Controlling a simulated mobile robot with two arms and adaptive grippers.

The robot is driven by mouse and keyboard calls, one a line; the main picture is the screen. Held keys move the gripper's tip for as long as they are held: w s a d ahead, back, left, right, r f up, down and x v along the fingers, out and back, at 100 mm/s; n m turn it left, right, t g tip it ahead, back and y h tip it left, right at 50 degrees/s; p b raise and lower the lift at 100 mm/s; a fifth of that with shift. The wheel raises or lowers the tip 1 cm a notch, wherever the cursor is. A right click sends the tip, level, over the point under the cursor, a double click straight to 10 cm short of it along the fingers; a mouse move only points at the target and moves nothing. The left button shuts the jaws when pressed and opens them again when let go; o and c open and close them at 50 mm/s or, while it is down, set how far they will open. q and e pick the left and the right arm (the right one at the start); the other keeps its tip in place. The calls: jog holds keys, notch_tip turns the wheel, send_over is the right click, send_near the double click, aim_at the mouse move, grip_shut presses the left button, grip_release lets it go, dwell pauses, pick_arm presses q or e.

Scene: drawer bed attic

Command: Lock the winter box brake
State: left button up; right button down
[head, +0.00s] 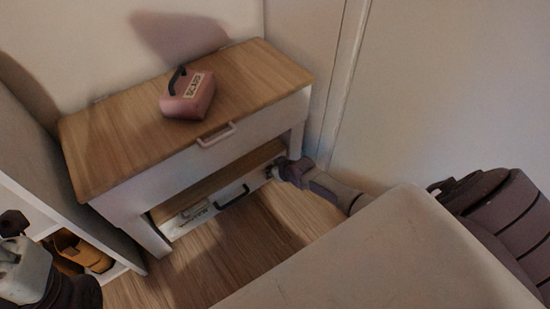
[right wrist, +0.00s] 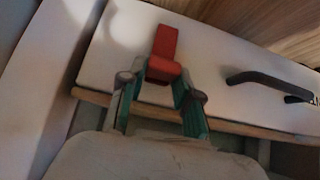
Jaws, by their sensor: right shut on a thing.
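A low white box (head: 215,212) with a wooden inside sits under the wooden-topped cabinet. It has a black handle (head: 232,198) and a label too small to read; I cannot confirm that it is the winter box. In the right wrist view, a red lever (right wrist: 165,42) stands out from the white front (right wrist: 225,65), apart from the black handle (right wrist: 270,80). My right gripper (right wrist: 162,84) is shut on the red lever's near end. In the head view, my right gripper (head: 276,171) is at the box's right end and hides the lever. My left gripper (head: 12,238) is at the left edge, partly cut off.
The cabinet (head: 110,140) has a closed upper drawer with a pale handle (head: 216,136). A pink box (head: 188,97) with a dark handle stands on its top. A white shelf (head: 40,185) with an orange-brown item (head: 78,250) is at the left. Wooden floor (head: 235,250) in front is clear.

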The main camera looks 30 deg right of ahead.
jog(key=shift+w+g, duration=0.15)
jog(key=shift+g, duration=0.15)
jog(key=c, duration=0.8)
grip_release()
jog(key=shift+r, duration=0.1)
jog(key=v, duration=1.1)
jog(key=shift+s+r, duration=0.3)
jog(key=shift+r, duration=0.05)
jog(key=shift+a, duration=0.1)
